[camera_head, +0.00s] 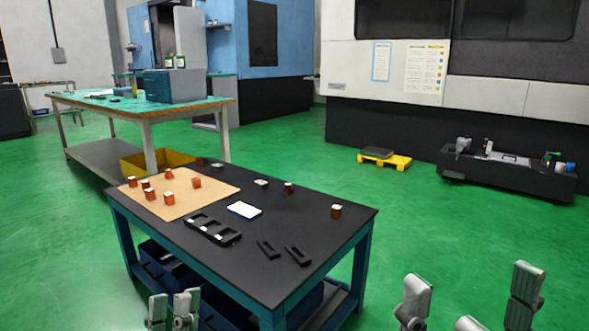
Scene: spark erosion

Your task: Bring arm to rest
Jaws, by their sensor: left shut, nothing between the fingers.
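My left gripper (173,307) shows at the bottom left, in front of the near edge of the black-topped table (285,225). Its two fingers are close together, with nothing held between them. My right gripper (470,292) is at the bottom right, over the green floor to the right of the table. Its two fingers stand wide apart with nothing between them. Both grippers point upward in the picture and are apart from the things on the table. The lower parts of both arms are cut off by the bottom edge.
On the table are a tan board (215,186) with several orange-brown blocks, a black slotted holder (212,229), a white-topped box (244,210) and two black frames. Blue bins sit below. A workbench (150,112), yellow stand (384,159) and black tray (500,177) stand beyond. Open floor lies right.

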